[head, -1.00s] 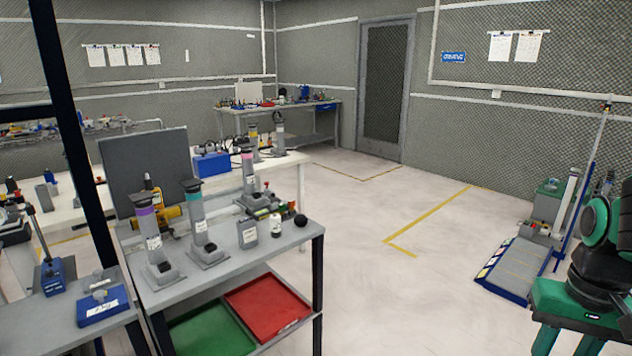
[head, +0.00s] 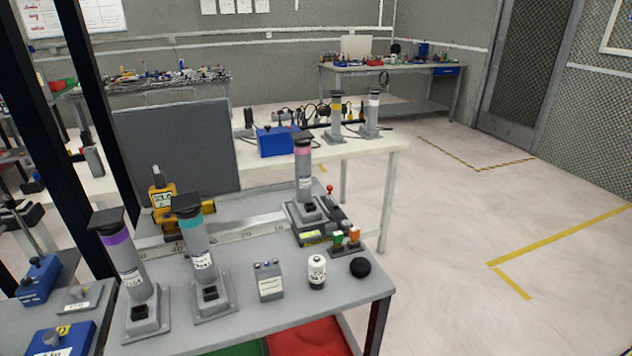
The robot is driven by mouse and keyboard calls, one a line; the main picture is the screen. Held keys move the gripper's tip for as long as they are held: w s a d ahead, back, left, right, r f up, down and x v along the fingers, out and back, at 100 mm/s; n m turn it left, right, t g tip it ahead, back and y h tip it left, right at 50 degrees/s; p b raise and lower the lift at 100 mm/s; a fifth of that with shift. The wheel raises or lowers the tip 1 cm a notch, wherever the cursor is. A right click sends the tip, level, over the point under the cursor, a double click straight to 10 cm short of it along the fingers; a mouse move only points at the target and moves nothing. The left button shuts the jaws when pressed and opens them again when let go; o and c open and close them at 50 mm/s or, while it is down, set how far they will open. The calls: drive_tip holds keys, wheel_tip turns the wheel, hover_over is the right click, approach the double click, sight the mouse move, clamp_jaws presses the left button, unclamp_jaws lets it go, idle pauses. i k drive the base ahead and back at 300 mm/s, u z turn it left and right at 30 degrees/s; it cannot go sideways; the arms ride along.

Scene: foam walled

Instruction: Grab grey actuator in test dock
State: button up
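A grey cylindrical actuator with a pink band (head: 304,172) stands upright in a grey dock base (head: 308,226) at the back right of the near bench. A small unit with a lit display and a red-topped lever sits right beside that base. Two similar grey actuators stand at the bench's front left, each in its own base: one with a purple band (head: 125,262) and one with a teal band (head: 197,246). My gripper is not in view.
Dark posts stand at left. A white table (head: 375,150) is behind. Floor (head: 450,220) at right is clear.

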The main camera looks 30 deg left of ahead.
sight(305, 211)
drive_tip(key=u, duration=0.5)
drive_tip(key=i, duration=1.05)
drive_tip(key=u, duration=0.8)
drive_tip(key=i, duration=0.3)
drive_tip(key=u, duration=0.3)
